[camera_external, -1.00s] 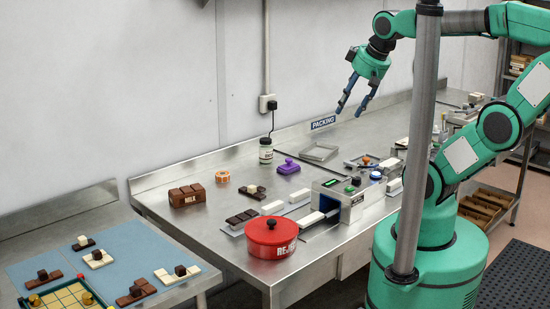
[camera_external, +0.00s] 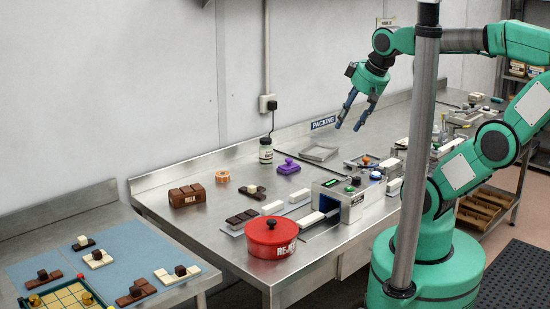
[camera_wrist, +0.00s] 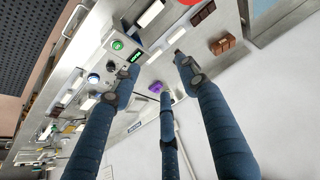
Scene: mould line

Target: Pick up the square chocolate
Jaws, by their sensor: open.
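I cannot tell for sure which piece is the square chocolate. In the external view, a small dark chocolate piece with a pale part (camera_external: 252,190) lies on the steel table (camera_external: 215,225). Several brown and white bars carrying small cubes, one a dark bar (camera_external: 137,292), lie on the blue mat (camera_external: 130,245) at lower left. My gripper (camera_external: 348,127) is open and empty, above the back of the table, far to the right of these pieces. Its blue fingers also spread wide in the wrist view (camera_wrist: 158,76), with nothing between them.
A red lidded pot (camera_external: 271,238) stands at the table's front edge. A brown MILK block (camera_external: 187,195), a purple-handled item (camera_external: 287,167), a jar (camera_external: 265,150) and a grey machine (camera_external: 352,207) with a green button stand around. A shallow tray (camera_external: 320,152) lies near the back.

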